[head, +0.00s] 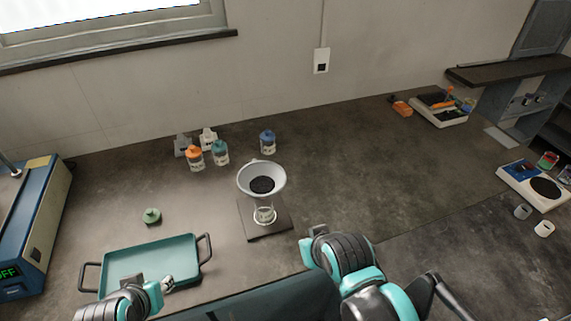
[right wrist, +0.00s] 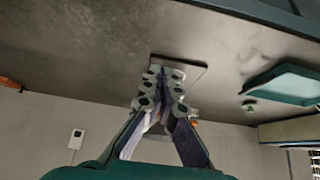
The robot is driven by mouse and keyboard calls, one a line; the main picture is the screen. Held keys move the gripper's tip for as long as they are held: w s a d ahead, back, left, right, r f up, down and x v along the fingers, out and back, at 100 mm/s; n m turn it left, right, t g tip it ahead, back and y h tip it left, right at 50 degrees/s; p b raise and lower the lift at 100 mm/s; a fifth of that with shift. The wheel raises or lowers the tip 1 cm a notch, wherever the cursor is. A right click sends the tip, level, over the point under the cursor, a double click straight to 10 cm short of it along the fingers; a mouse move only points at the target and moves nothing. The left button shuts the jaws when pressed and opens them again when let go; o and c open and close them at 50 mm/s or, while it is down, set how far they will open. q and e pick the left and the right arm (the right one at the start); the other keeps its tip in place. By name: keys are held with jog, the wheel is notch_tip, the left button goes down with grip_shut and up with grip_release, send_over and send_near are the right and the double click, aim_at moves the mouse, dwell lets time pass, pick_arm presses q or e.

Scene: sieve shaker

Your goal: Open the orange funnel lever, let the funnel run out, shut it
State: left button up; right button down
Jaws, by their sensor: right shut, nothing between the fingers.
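A pale funnel (head: 262,177) holding dark grains stands mid-table over a clear jar (head: 265,215) on a dark base plate (head: 250,222). In the head view my right arm is to the right and in front of the funnel. My left gripper (head: 152,283) is over the teal tray; its opening is unclear.
The teal tray (head: 150,258) lies front left, with a green lid (head: 151,216) behind it. Orange (head: 195,158), teal (head: 220,153) and blue-capped jars (head: 267,142) stand behind the funnel. A balance (head: 535,185) is at the right. The table between funnel and balance is clear.

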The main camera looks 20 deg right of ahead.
pick_arm(q)
jog(key=shift+o, duration=0.3)
notch_tip(320, 180, up, 5)
jog(key=p, duration=0.4)
jog(key=shift+f+p, duration=0.1)
jog(key=shift+p, duration=0.25)
pick_arm(e)
jog(key=w+d+r+m+g+p, duration=0.15)
jog(key=w+r+g+p, duration=0.3)
jog(key=w+r, duration=1.1)
pick_arm(q)
notch_tip(320, 180, up, 14)
jog(key=p, duration=0.9)
jog(key=shift+p, duration=0.3)
pick_arm(e)
jog(key=w+d+f+m+g, duration=0.1)
jog(key=w+f+g, duration=0.1)
jog(key=w, duration=0.6)
jog(key=w+d+f+m+g+y, duration=0.1)
jog(key=w+d+f+m+g, duration=0.1)
jog(key=w, duration=0.6)
jog(key=shift+f+g, duration=0.15)
jog(key=shift+g, duration=0.5)
jog(key=shift+f, duration=0.15)
